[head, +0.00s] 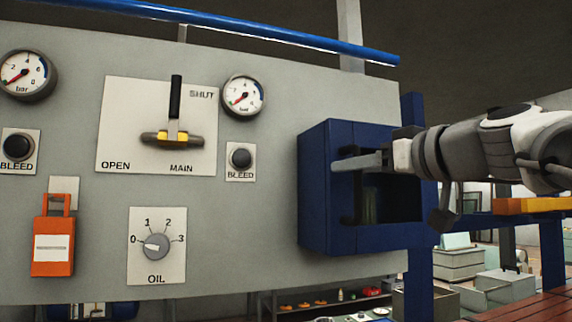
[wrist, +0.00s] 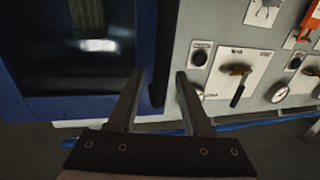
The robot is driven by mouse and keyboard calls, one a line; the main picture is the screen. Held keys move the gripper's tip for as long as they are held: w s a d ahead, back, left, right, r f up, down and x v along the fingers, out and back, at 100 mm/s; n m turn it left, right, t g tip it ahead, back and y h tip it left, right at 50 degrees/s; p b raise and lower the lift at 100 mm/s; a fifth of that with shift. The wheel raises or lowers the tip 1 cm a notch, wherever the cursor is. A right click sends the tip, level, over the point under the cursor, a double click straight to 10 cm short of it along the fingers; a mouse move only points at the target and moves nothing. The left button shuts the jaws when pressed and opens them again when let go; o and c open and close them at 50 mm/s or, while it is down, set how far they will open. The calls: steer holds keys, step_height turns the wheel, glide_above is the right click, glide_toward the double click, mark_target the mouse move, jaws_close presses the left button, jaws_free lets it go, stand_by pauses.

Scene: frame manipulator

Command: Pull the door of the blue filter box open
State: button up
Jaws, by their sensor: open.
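The blue filter box (head: 316,190) is mounted at the right end of the grey panel in the head view. Its blue door (head: 376,236) has a dark window (head: 398,198) and appears shut. The door's black upright handle (head: 348,212) is partly hidden behind my gripper. In the wrist view the handle (wrist: 164,50) is a dark bar along the door's edge. My gripper (wrist: 159,73) is open, with its two fingers on either side of the handle and gaps showing. In the head view my gripper (head: 345,163) reaches in from the right, across the handle's upper part.
The panel (head: 80,80) carries a main valve lever (head: 175,100), gauges, bleed knobs, an oil dial (head: 156,246) and an orange lockout (head: 53,240) left of the box. A blue rail (head: 260,30) runs along the top. A blue post (head: 418,270) stands beside the box.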

jaws_close()
stand_by(1.4)
